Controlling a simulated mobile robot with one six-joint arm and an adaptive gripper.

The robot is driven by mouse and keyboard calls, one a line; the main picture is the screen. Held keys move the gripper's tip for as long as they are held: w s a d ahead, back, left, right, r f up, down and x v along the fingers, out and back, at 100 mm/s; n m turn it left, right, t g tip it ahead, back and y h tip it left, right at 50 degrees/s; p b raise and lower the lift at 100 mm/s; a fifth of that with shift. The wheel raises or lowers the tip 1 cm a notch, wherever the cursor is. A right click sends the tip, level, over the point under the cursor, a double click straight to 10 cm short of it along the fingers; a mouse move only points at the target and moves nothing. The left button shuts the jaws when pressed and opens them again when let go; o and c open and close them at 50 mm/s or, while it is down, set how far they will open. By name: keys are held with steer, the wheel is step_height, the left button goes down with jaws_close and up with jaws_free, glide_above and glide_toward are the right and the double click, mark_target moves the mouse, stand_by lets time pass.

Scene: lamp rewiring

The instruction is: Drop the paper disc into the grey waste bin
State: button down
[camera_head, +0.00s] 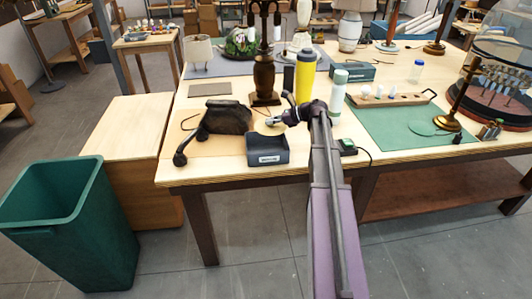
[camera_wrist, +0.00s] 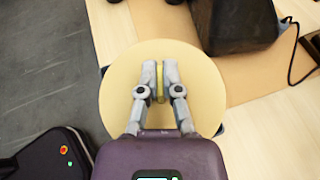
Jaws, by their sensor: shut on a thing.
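The paper disc (camera_wrist: 207,96) is a pale tan round seen from above in the wrist view. My gripper (camera_wrist: 160,82) is over its middle, with both fingers closed on a thin yellowish upright piece that appears to belong to it. In the head view my gripper (camera_head: 276,120) is above the table near its front edge, just over a dark grey open holder (camera_head: 268,158). There the disc is hard to tell from the tan mat. A dark green waste bin (camera_head: 92,235) stands on the floor at the left; I see no grey one.
A black lumpy object (camera_head: 225,118) with a cord lies left of my gripper. A yellow bottle (camera_head: 305,80), a white-green bottle (camera_head: 338,95) and a lamp stand (camera_head: 264,75) rise close behind. A wooden cabinet (camera_head: 130,130) stands between table and bin.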

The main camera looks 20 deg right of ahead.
steer(key=shift+f, duration=0.1)
stand_by(0.3)
steer(key=shift+f+b, duration=2.9)
steer(key=shift+b, duration=0.1)
steer(key=c, duration=0.7)
jaws_free()
steer(key=shift+r, duration=0.2)
